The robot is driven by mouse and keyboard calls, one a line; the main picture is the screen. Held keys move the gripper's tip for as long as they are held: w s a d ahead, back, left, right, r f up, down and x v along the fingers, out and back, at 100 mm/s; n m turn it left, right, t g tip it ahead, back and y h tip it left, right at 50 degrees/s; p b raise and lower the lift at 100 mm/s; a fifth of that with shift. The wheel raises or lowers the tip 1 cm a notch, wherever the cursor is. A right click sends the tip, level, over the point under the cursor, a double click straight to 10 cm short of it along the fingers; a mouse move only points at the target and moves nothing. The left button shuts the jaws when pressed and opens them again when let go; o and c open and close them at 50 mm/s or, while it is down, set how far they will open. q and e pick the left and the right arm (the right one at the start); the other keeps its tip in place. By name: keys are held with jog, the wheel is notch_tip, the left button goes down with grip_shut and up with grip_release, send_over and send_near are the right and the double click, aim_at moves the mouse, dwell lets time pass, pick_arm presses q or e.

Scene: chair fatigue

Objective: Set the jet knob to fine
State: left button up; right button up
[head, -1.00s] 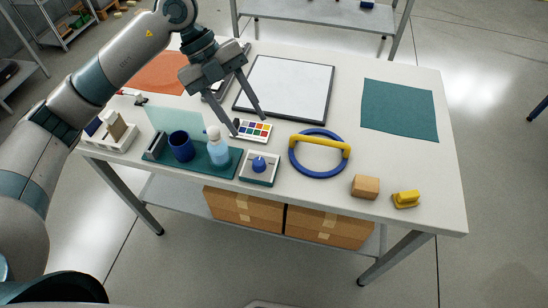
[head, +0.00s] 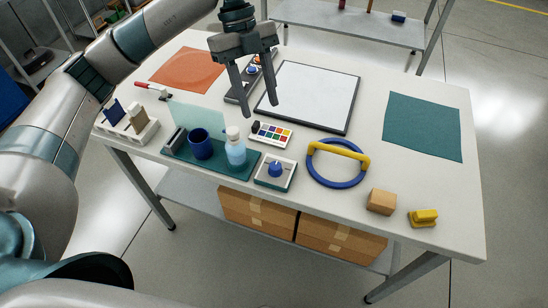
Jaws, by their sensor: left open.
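A small white-and-teal box with a blue knob (head: 275,169) on its top sits near the table's front edge. Its knob setting is too small to read. A grey device (head: 238,92) with a blue knob (head: 252,71) lies farther back, partly hidden behind my left gripper. I cannot tell from the picture which knob is the jet knob. My left gripper (head: 261,110) is open and empty, with its fingers pointing down. It shows above and behind the front knob box, between the grey device and the framed white board (head: 309,95).
A colour palette (head: 270,134) lies behind the front knob box. A teal tray (head: 215,165) with a blue cup (head: 201,144) and a bottle (head: 235,150) stands left of it. A blue ring with yellow grip (head: 338,182) is right.

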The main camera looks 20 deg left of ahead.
aim_at(275, 165)
pick_arm(q)
jog(key=p+x, duration=0.4)
jog(key=x, duration=1.2)
jog(key=shift+f, duration=0.25)
pick_arm(e)
jog(key=s+d+r+g, duration=0.1)
jog(key=s+d+g, duration=0.1)
jog(key=s, duration=0.6)
jog(key=shift+d+r+h, duration=0.3)
jog(key=shift+d+r, duration=0.1)
jog(key=shift+d, duration=0.2)
pick_arm(q)
jog(key=c, duration=1.1)
